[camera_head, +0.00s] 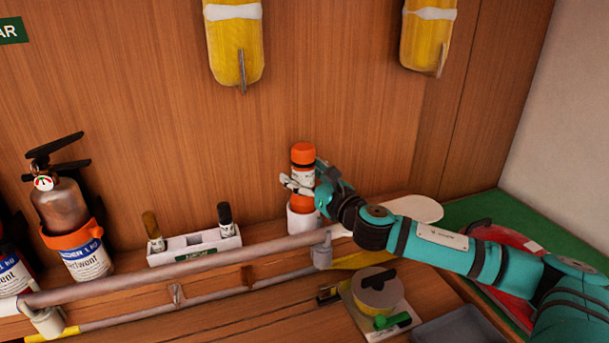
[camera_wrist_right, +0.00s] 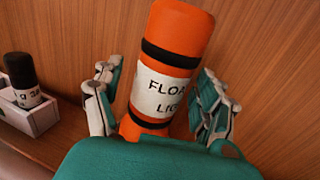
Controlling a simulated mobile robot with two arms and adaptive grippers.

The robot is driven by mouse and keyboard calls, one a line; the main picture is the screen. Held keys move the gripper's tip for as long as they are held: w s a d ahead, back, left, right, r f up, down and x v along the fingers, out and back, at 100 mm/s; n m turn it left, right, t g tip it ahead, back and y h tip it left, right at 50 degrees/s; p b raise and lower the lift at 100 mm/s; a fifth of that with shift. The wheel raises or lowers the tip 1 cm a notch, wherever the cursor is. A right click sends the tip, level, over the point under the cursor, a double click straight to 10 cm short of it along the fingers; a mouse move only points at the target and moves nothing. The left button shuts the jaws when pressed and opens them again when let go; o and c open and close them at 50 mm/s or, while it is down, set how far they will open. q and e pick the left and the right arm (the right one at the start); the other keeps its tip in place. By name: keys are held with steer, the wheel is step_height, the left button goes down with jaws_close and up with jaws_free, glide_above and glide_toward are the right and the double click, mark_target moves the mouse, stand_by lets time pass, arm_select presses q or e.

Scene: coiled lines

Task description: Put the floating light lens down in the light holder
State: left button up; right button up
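The orange floating light (camera_head: 303,154) has black bands and a white label, and it stands upright against the wooden wall. Its label also shows in the right wrist view (camera_wrist_right: 166,96). Its lower end is at the white cup-like light holder (camera_head: 302,222) and looks set in it; the exact seating is hidden. My right gripper (camera_head: 307,184) is around the light at mid-height. In the wrist view its fingers (camera_wrist_right: 160,100) stand on both sides of the light, spread, with gaps beside it. My left gripper is not in view.
A fire extinguisher (camera_head: 80,225) is further left. A pale rail (camera_head: 180,268) runs along the front.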

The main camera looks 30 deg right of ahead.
steer(key=shift+f, duration=0.15)
steer(key=s, duration=0.5)
steer(key=shift+s+d+f, duration=0.1)
steer(key=shift+s+d, duration=0.05)
steer(key=shift+s, duration=0.25)
steer(key=shift+s+a, duration=0.25)
steer(key=shift+s, duration=0.5)
steer(key=shift+s+d, duration=0.25)
steer(key=shift+s, duration=0.7)
steer(key=shift+s+f, duration=0.1)
steer(key=shift+s, duration=1.35)
